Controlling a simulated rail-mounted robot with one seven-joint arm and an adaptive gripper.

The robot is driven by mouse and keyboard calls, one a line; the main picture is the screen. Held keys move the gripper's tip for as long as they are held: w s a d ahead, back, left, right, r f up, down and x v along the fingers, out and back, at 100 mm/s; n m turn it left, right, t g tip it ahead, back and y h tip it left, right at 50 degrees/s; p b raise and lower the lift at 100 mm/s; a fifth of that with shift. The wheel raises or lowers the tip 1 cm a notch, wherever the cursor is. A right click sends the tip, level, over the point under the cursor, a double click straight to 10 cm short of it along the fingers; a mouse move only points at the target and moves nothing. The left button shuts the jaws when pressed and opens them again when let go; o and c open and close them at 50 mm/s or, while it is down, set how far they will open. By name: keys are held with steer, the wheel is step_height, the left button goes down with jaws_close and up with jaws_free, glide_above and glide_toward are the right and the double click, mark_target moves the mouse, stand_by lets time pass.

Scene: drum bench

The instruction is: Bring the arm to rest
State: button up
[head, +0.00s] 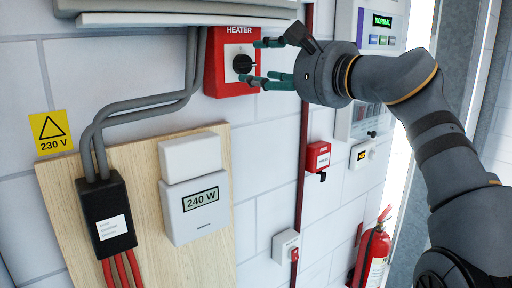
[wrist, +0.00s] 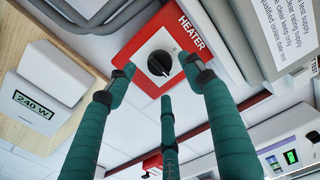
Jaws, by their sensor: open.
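My gripper (head: 262,62) has teal fingers and is open in front of the red heater box (head: 218,75), at its right in the head view. The box carries a black rotary knob (head: 243,64) on a white plate. In the wrist view the knob (wrist: 160,63) lies between and beyond the spread fingertips of my gripper (wrist: 160,85), with nothing held. The fingertips look close to the knob but apart from it. My arm reaches in from the right side of the head view.
A meter (head: 197,205) reading 240 W hangs on a wooden board (head: 150,160) at left. Grey conduits run above it. A small red box (head: 317,158), a control panel (head: 345,75) showing NORMAL and a fire extinguisher (head: 372,255) are near my arm.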

mark_target(249, 65)
steer(key=v, duration=0.8)
steer(key=x, duration=1.2)
steer(key=shift+a, duration=0.1)
steer(key=shift+w+a+n, duration=0.3)
steer(key=shift+n, duration=0.1)
steer(key=shift+f+n, duration=0.1)
steer(key=shift+n, duration=0.8)
steer(key=n, duration=0.3)
steer(key=shift+s+d+r, duration=0.2)
steer(key=shift+s+d, duration=0.05)
steer(key=shift+n+p, duration=0.4)
steer(key=shift+n, duration=0.4)
steer(key=n+p, duration=0.1)
steer(key=n, duration=0.3)
steer(key=shift+w+a, duration=0.15)
steer(key=n+p, duration=0.1)
steer(key=n, duration=0.1)
steer(key=shift+n, duration=0.3)
steer(key=n+p, duration=0.2)
steer(key=n, duration=0.2)
steer(key=shift+f, duration=0.1)
